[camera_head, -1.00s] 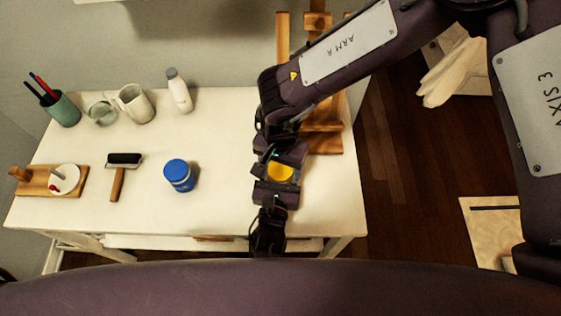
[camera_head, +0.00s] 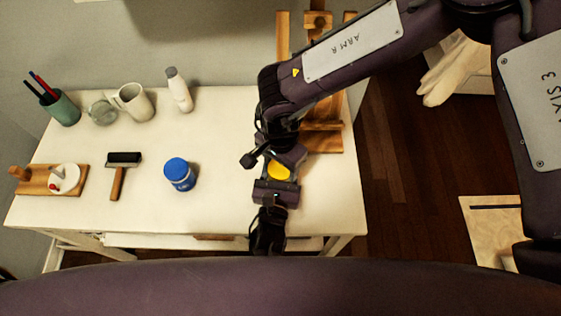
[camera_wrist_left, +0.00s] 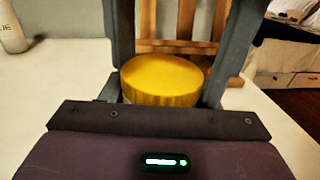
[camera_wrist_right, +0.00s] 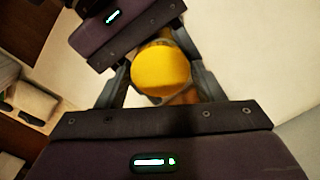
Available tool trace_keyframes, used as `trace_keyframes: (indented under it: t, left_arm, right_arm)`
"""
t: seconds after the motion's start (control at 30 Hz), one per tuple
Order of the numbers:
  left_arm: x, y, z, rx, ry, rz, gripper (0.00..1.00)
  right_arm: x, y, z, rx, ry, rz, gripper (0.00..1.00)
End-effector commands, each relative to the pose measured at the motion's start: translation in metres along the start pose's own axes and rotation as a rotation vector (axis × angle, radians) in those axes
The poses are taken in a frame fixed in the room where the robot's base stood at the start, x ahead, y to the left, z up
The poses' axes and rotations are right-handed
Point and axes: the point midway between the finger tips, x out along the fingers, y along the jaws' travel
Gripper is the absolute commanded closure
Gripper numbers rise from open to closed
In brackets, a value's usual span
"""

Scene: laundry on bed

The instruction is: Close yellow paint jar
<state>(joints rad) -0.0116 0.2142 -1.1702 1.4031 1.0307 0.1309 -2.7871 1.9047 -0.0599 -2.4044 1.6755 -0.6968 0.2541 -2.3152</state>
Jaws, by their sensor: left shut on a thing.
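The yellow paint jar's round yellow lid (camera_head: 279,170) shows between my two grippers near the table's right end. It also shows in the left wrist view (camera_wrist_left: 162,80) and right wrist view (camera_wrist_right: 160,68). The jar body below is mostly hidden; little of its glass shows. My left gripper (camera_head: 277,186) comes from the front edge and is shut on the jar, one finger at each side. My right gripper (camera_head: 283,158) reaches in from the back, close to the lid. Its fingers overlap the left ones in the right wrist view, so its grip on the lid is unclear.
A blue-lidded jar (camera_head: 179,174) stands left of the grippers, with a roller (camera_head: 121,172) farther left. A white bottle (camera_head: 178,90), mug (camera_head: 134,101) and pen cup (camera_head: 60,108) stand at the back. A wooden easel (camera_head: 324,139) stands behind my right gripper.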

Motion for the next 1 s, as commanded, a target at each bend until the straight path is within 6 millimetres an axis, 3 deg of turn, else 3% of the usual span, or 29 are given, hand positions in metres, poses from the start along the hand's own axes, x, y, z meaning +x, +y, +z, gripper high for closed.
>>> trace_keyframes:
  t: [0.1, 0.37, 0.7, 1.0]
  left_arm:
    - [0.000, 0.000, 0.000, 0.001, 0.000, 0.001, 1.00]
    - [0.000, 0.000, 0.000, 0.001, 0.000, 0.001, 1.00]
    - [0.000, 0.000, 0.000, 0.001, 0.000, 0.001, 1.00]
    - [0.000, 0.000, 0.000, 0.001, 0.000, 0.000, 1.00]
  right_arm:
    - [0.000, 0.000, 0.000, -0.001, 0.000, 0.000, 0.24]
    - [-0.001, 0.000, 0.000, -0.002, 0.000, 0.000, 0.24]
    - [-0.040, -0.001, 0.000, -0.003, 0.001, -0.002, 0.24]
    - [-0.045, 0.000, 0.000, -0.003, 0.000, 0.000, 0.24]
